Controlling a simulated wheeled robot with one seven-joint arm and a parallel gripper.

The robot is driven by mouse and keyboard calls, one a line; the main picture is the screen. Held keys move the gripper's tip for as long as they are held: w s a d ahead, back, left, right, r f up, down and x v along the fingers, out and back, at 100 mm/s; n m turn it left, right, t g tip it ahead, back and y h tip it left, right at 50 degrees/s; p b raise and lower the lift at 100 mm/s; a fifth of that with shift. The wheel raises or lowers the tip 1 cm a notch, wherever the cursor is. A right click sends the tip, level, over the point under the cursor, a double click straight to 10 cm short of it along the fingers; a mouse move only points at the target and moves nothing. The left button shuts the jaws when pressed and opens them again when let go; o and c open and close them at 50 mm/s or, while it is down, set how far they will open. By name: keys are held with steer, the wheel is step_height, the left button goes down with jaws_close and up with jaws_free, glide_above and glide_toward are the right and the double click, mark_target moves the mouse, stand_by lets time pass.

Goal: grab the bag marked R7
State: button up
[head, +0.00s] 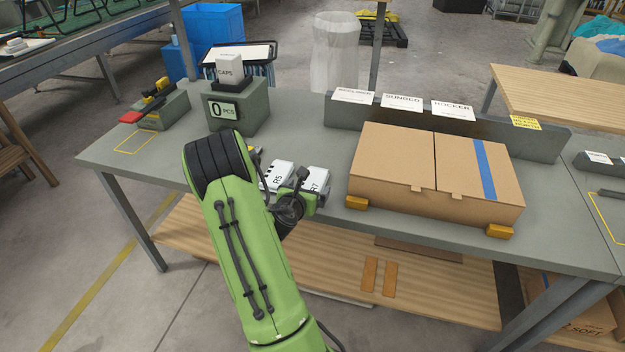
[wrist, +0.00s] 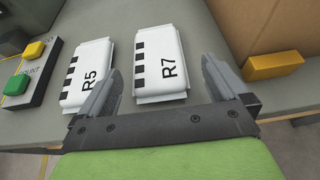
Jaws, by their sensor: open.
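The bag marked R7 (wrist: 161,65) is white with black squares along its left edge, and it lies flat on the grey bench. It also shows in the head view (head: 317,181), partly hidden by my wrist. A similar white bag marked R5 (wrist: 88,76) lies to its left, a small gap apart; the head view shows it too (head: 277,176). My gripper (wrist: 160,85) is open and empty. In the wrist view its left finger overlaps the R5 bag's lower right corner, and its right finger is just right of the R7 bag. I cannot tell its height above the bags.
A large cardboard box (head: 432,172) with a blue stripe stands right of the bags, with yellow blocks at its front corners; one block (wrist: 273,65) is near my right finger. A panel with green and yellow buttons (wrist: 27,74) is left of R5. A grey counter box (head: 238,107) stands behind.

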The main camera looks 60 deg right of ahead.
mark_target(311, 182)
steer(key=x, duration=0.5)
steer(key=shift+w+d+f, duration=0.15)
steer(key=shift+w+d, duration=0.05)
steer(key=shift+w, duration=0.15)
steer(key=shift+a, duration=0.1)
steer(key=shift+c, duration=0.5)
